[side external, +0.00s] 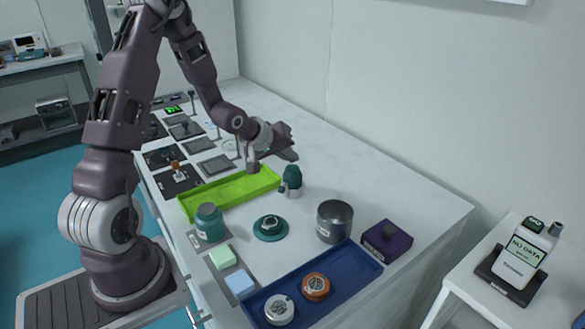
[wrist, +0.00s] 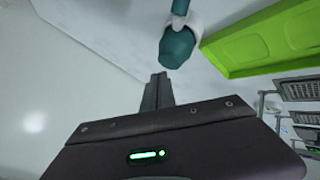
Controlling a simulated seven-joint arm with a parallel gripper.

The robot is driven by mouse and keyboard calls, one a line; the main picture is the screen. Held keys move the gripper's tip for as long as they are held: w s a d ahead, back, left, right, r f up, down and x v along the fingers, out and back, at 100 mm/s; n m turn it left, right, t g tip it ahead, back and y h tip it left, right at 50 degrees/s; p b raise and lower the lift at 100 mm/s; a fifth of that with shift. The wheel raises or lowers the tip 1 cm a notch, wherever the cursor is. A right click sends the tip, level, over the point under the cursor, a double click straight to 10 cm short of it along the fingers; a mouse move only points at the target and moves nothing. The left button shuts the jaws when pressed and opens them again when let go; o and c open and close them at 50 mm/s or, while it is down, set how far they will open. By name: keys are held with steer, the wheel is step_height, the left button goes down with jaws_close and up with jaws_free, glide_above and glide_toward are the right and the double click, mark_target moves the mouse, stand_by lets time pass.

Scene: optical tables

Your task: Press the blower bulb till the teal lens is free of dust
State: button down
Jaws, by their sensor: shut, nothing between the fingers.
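The blower bulb (side external: 292,176) is dark teal and stands upright in a pale grey holder on the white table, just right of the green tray. It also shows at the top of the wrist view (wrist: 177,47). The teal lens (side external: 270,227) lies flat on the table in front of the bulb, with a greyish patch on its face; I cannot make out single specks of dust. My gripper (side external: 293,156) is shut and empty, behind and above the bulb. In the wrist view its fingertips (wrist: 158,79) are close together, just below the bulb in the picture and apparently apart from it.
A green tray (side external: 216,204) lies left of the bulb. A teal jar (side external: 209,225), metal cup (side external: 335,222) and purple box (side external: 387,241) stand around the lens. A blue tray (side external: 352,267) at the front holds a white and an orange disc. Table behind the cup is clear.

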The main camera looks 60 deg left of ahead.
mark_target(290, 170)
steer(key=shift+r, duration=2.5)
steer(key=shift+s+d+r, duration=0.1)
steer(key=shift+d+r, duration=0.1)
steer(key=s+d+r+m+g, duration=0.1)
steer(key=s+d+r+m, duration=0.2)
steer(key=s+d, duration=0.3)
steer(key=s+d+r+m+g+h, duration=0.1)
steer(key=s+d+r+m, duration=0.3)
steer(key=s+d, duration=0.3)
steer(key=s+d+r+m+g, duration=0.1)
steer(key=s+d+r+m, duration=0.3)
steer(key=s, duration=1.1)
steer(key=d, duration=0.3)
steer(key=shift+r+h, duration=0.25)
steer(key=shift+h, duration=0.15)
